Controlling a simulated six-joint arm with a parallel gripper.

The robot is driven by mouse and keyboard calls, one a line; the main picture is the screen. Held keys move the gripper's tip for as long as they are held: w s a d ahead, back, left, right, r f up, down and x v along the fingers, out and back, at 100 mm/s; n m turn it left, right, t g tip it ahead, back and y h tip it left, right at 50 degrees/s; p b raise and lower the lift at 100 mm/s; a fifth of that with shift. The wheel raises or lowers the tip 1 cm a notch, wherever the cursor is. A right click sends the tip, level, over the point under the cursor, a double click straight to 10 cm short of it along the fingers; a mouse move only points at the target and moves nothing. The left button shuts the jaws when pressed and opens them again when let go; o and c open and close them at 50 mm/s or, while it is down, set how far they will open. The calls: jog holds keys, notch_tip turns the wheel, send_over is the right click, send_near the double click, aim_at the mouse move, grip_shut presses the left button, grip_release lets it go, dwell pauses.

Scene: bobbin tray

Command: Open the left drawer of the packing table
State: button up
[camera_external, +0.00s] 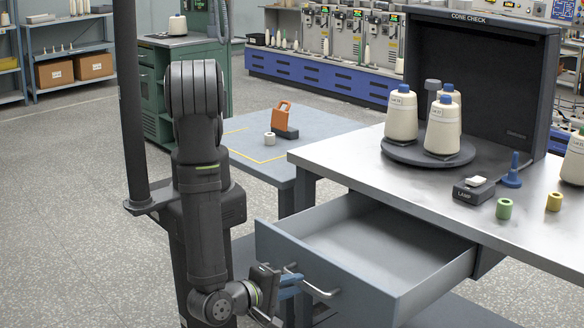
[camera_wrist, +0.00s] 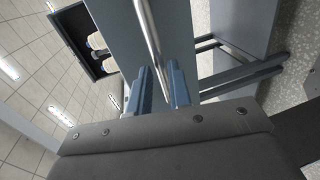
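The packing table's drawer (camera_external: 380,235) stands pulled well out, its empty inside showing under the worktop. Its front panel (camera_external: 315,277) carries a metal bar handle (camera_external: 318,287). My gripper (camera_external: 289,287) is at the left part of this handle. In the wrist view the handle bar (camera_wrist: 150,32) runs down between the two blue fingers of my gripper (camera_wrist: 160,88), which look closed on it. The exact contact is partly hidden by the gripper body.
The worktop (camera_external: 340,160) above holds cones of yarn (camera_external: 401,115) on a dark turntable, a black check booth (camera_external: 480,75), a small lamp box (camera_external: 473,191) and bobbins. A lower grey table (camera_external: 245,130) stands behind. Floor at left is clear.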

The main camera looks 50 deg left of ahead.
aim_at(301, 283)
jog(key=v, duration=1.4)
jog(key=shift+w, duration=0.1)
jog(key=x, duration=1.7)
jog(key=shift+w, duration=0.25)
jog(key=v, duration=1.7)
jog(key=shift+s, duration=0.25)
jog(key=shift+x, duration=8.9)
